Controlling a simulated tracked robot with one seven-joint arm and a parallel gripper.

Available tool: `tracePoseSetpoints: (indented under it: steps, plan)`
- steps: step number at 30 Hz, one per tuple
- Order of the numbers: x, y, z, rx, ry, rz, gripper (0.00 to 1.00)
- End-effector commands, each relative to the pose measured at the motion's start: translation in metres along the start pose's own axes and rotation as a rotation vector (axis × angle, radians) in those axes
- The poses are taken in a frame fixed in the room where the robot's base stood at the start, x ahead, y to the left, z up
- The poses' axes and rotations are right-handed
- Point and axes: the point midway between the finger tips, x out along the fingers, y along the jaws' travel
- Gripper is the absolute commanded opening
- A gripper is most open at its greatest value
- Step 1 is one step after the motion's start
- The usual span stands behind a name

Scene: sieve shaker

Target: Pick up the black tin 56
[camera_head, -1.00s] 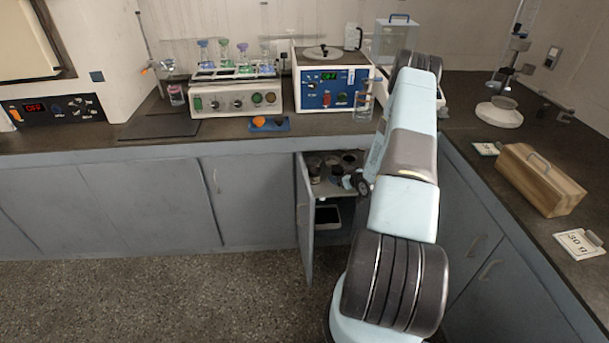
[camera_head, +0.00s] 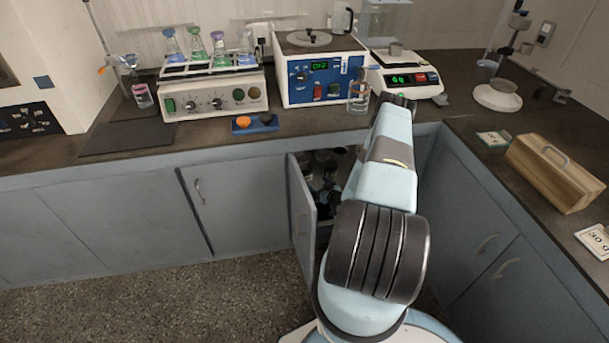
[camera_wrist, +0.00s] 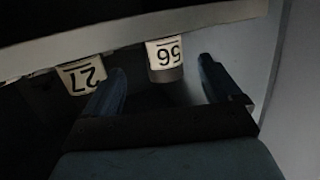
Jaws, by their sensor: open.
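In the wrist view a tin labelled 56 (camera_wrist: 165,54) shows below a pale shelf edge, its label upside down in the picture. The upper part of the picture hides the rest of it. My gripper (camera_wrist: 158,78) is open, with one finger on each side of tin 56. In the head view my arm reaches into the open cupboard under the counter, where the gripper is mostly hidden and the tins are dark and unreadable.
A tin labelled 27 (camera_wrist: 80,75) stands just left of my left finger. The pale shelf edge (camera_wrist: 130,32) crosses the wrist view. The open cupboard door (camera_head: 301,205) stands left of my arm.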

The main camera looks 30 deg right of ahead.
Motion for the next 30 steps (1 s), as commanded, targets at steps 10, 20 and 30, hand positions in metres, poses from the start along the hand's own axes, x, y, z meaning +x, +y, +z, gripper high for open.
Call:
tracePoseSetpoints:
  steps: [10,20,30]
  plan:
    - [0.046,-0.004,-0.001,-0.001,0.0,-0.005,0.91]
    - [0.077,-0.004,-0.004,-0.001,0.0,-0.006,0.91]
    - [0.101,-0.004,-0.005,-0.001,-0.001,-0.004,0.91]
